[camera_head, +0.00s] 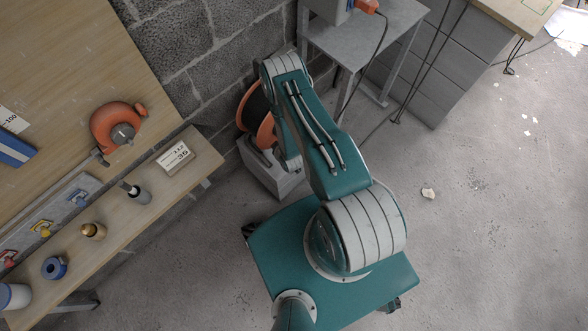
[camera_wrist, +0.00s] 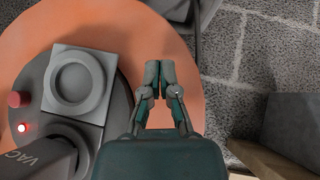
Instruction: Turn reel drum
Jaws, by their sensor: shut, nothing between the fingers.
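The reel drum (camera_head: 264,133) stands near the block wall in the head view, with orange flanges and a dark middle, partly covered by my arm. In the wrist view its orange flange (camera_wrist: 125,50) fills the left and centre. A dark grey round hub with a square socket plate (camera_wrist: 80,79) sits on the flange. My gripper (camera_wrist: 160,72) is shut and empty, with its fingertips over the orange face, right of the hub. I cannot tell whether they touch it. In the head view the gripper is not clearly visible.
A red knob (camera_wrist: 15,99) and a lit red lamp (camera_wrist: 22,128) sit on the hub. A grey box (camera_head: 276,182) stands below the reel. A wooden bench (camera_head: 120,215) with small items is at left; a grey table (camera_head: 365,45) is behind. Floor at right is mostly clear.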

